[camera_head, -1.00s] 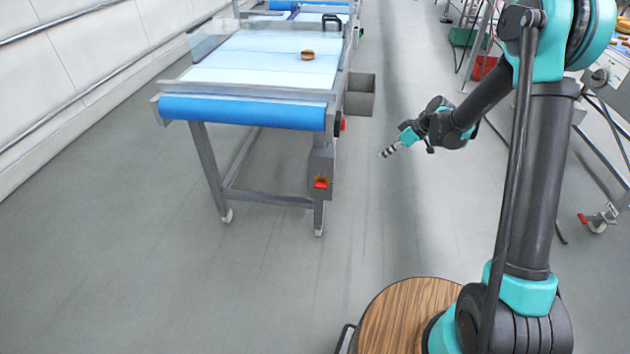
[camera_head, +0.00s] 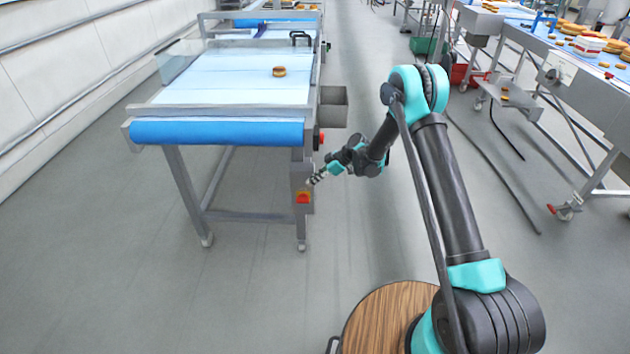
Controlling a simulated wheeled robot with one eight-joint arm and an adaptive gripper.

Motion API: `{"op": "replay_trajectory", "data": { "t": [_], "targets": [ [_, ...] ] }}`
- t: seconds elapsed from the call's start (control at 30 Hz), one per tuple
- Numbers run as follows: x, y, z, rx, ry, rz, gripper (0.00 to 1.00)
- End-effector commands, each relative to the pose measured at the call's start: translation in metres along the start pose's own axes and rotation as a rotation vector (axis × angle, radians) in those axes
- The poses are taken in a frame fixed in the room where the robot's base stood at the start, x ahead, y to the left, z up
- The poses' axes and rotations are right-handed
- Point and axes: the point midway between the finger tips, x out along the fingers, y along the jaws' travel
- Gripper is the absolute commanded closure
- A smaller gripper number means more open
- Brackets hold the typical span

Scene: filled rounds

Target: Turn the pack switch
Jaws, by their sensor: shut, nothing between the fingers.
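A red switch on a yellow plate (camera_head: 303,198) sits low on the grey box fixed to the near right leg of the conveyor (camera_head: 282,111). I take it for the pack switch. My gripper (camera_head: 311,182) is shut and empty, pointing down and left. Its tips appear just above and right of the switch in the picture. I cannot tell whether they touch it or the box. The switch's setting is too small to read.
A red round button (camera_head: 321,136) is on the conveyor's right side, below a grey open bin (camera_head: 333,107). A filled round (camera_head: 279,71) lies on the pale belt. More tables with rounds stand at right, with a red crate (camera_head: 463,75).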

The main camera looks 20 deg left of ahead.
Motion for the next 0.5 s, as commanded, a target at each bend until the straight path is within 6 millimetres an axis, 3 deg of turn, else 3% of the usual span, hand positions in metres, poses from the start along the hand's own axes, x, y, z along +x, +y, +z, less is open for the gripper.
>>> {"op": "replay_trajectory", "data": {
  "t": [0.3, 0.5],
  "targets": [
    [0.063, -0.001, 0.000, -0.001, 0.000, -0.001, 1.00],
    [0.081, 0.000, 0.021, 0.001, 0.000, 0.000, 1.00]
  ]
}}
